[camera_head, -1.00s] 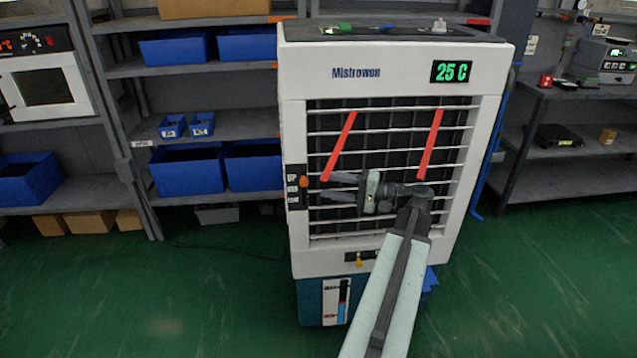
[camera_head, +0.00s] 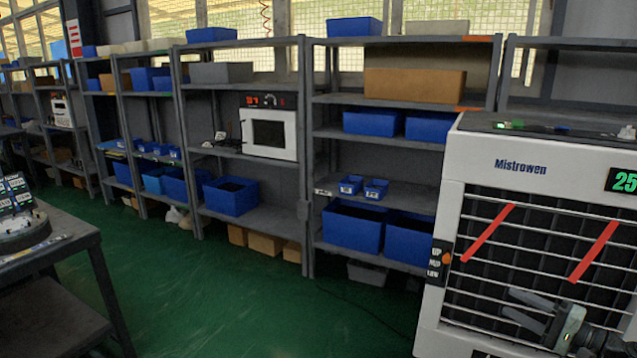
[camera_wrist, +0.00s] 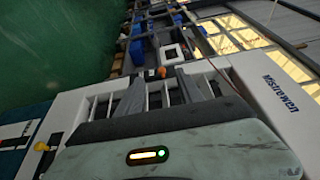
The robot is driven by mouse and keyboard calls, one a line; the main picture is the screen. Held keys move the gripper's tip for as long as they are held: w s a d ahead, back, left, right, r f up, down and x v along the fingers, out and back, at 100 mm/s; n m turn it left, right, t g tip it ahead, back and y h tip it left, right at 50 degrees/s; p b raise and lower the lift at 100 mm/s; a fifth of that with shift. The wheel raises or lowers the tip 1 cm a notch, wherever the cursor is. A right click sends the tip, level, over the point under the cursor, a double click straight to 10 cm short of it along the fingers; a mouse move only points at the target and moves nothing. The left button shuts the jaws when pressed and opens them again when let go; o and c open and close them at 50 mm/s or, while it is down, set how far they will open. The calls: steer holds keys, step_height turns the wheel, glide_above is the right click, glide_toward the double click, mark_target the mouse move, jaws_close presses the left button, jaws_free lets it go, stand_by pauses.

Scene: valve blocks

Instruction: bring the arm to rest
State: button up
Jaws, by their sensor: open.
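My gripper (camera_head: 528,312) is at the lower right of the head view, in front of the grille of a white Mistrowen air cooler (camera_head: 508,184). Its two fingers point left and stand apart, with nothing between them. The wrist view also shows my gripper (camera_wrist: 158,88), with the two fingers spread and the cooler's white frame and grille bars close by. The rest of my arm is mostly outside the head view. Whether the fingers touch the grille I cannot tell.
Grey shelves with blue bins (camera_head: 353,227) line the back wall. A white oven-like device (camera_head: 268,132) sits on one shelf. A dark table (camera_head: 75,240) stands at the left edge. The green floor (camera_head: 190,290) between table and cooler is clear.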

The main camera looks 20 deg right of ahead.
steer(key=w+a+n+g+y, duration=0.3)
steer(key=w+a+n+y, duration=0.15)
steer(key=w+a, duration=0.95)
steer(key=w+a+f+n+g+y, duration=0.1)
steer(key=w+a+f+g, duration=0.15)
steer(key=a, duration=0.55)
steer(key=w+a+f+n+g+y, duration=0.1)
steer(key=w+a+f+g, duration=0.15)
steer(key=a, duration=0.45)
steer(key=w+a+f+n+g+y, duration=0.1)
steer(key=w+a+f+n+g, duration=0.15)
steer(key=a, duration=0.55)
steer(key=a+f+n+g+h, duration=0.1)
steer(key=a+f+g+h, duration=0.3)
steer(key=a, duration=0.9)
steer(key=s+a+f+n+g+h, duration=0.1)
steer(key=s+a+f+n+h, duration=0.15)
steer(key=f, duration=0.35)
steer(key=s+a+f+n+g+h, duration=0.1)
steer(key=s+a+f+g+h, duration=0.1)
steer(key=a+f+h, duration=0.25)
steer(key=d+h+p, duration=0.3)
steer(key=d, duration=0.7)
step_height(320, 180, up, 17)
steer(key=p, duration=1.6)
steer(key=shift+w+a+t, duration=0.15)
steer(key=shift+a+t, duration=0.15)
steer(key=shift+t, duration=0.05)
